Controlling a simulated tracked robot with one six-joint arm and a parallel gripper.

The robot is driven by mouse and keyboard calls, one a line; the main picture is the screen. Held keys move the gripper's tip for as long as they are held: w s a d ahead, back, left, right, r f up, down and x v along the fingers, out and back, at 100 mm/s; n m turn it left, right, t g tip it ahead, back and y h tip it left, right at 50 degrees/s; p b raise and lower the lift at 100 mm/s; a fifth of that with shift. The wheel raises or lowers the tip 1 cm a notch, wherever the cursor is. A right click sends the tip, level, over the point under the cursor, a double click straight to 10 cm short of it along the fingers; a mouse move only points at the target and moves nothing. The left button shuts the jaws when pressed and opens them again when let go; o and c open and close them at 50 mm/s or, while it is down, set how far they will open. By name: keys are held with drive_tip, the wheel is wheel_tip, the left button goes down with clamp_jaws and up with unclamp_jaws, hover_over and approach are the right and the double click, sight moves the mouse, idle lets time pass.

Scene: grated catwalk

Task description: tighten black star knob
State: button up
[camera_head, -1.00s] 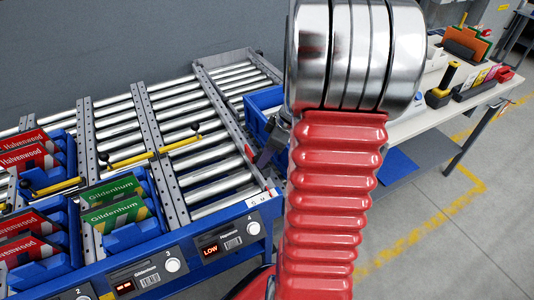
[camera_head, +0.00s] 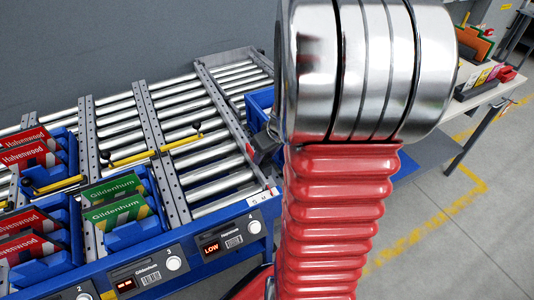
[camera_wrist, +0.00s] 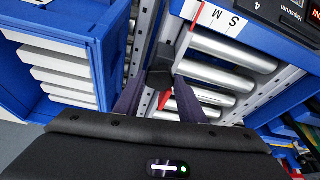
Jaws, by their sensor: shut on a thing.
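The black star knob (camera_wrist: 160,78) shows in the wrist view as a dark block at the side of a grey rail, just above a small red piece (camera_wrist: 165,99). My gripper (camera_wrist: 159,84) has one dark finger on each side of it and is shut on it. The knob's lobes and its seat on the rail are partly hidden. In the head view, my gripper (camera_head: 264,143) is a small dark shape by the right-hand rail, largely hidden behind my red and chrome arm.
A white S/M scale strip (camera_wrist: 222,18) with a red line lies close to the gripper. A blue bin (camera_wrist: 95,25) with white boxes stands at left. The roller rack (camera_head: 205,155) holds blue bins of cartons.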

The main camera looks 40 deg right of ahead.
drive_tip(key=shift+a+m, duration=0.15)
drive_tip(key=shift+m, duration=0.45)
drive_tip(key=shift+m+h, duration=0.4)
drive_tip(key=shift+m, duration=0.1)
drive_tip(key=o, duration=1)
drive_tip(key=shift+o, duration=0.2)
drive_tip(key=v, duration=1.3)
drive_tip(key=shift+r, duration=0.4)
